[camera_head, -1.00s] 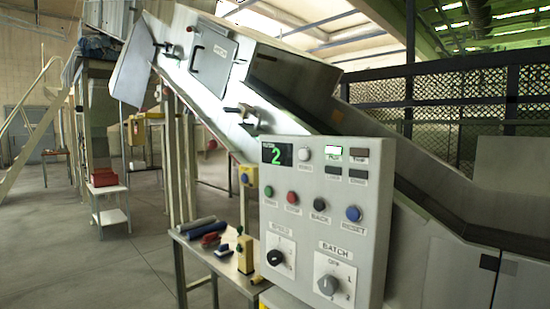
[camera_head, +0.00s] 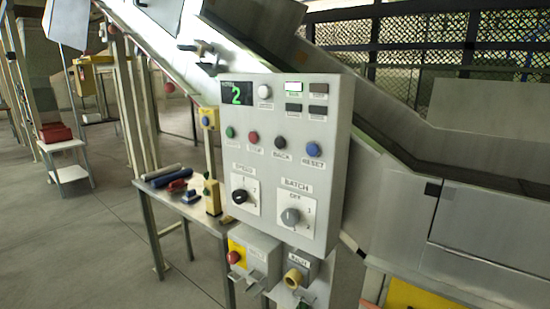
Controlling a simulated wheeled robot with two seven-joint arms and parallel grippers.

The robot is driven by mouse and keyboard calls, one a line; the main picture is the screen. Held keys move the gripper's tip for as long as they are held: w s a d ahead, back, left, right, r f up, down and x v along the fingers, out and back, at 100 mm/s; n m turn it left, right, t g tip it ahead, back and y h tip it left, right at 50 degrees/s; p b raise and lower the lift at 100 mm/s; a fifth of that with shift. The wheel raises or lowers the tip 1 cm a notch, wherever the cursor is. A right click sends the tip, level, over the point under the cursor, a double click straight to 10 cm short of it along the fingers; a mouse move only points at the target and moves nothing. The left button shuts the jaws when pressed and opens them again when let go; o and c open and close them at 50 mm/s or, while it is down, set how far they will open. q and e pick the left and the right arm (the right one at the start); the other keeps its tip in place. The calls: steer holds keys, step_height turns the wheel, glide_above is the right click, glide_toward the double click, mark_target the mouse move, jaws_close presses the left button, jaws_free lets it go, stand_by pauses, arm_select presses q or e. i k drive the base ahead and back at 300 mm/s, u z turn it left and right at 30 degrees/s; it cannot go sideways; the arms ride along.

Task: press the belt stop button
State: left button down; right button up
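The grey control panel (camera_head: 330,170) stands in the middle of the head view and faces me. Its button row holds a green button (camera_head: 230,132), a red button (camera_head: 253,137) whose label seems to read STOP, a black button (camera_head: 280,142) labelled BACK and a blue button (camera_head: 313,149) labelled RESET. The green display (camera_head: 237,95) reads 2, and one lamp (camera_head: 294,87) above is lit. Below are the speed knob (camera_head: 240,196) and the batch knob (camera_head: 290,216). A separate red mushroom button (camera_head: 234,257) sits on a yellow plate under the panel. Neither gripper is in view.
The inclined conveyor (camera_head: 250,50) runs behind the panel. A small table (camera_head: 200,213) with rolls and tools stands left of the panel. A yellow ring-shaped part (camera_head: 293,279) sticks out below the panel. Open floor (camera_head: 90,250) lies at the left.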

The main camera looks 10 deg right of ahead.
mark_target(253, 136)
steer(key=z, duration=1.45)
steer(key=k, duration=1.55)
steer(key=u, duration=1.8)
steer(key=i, duration=1)
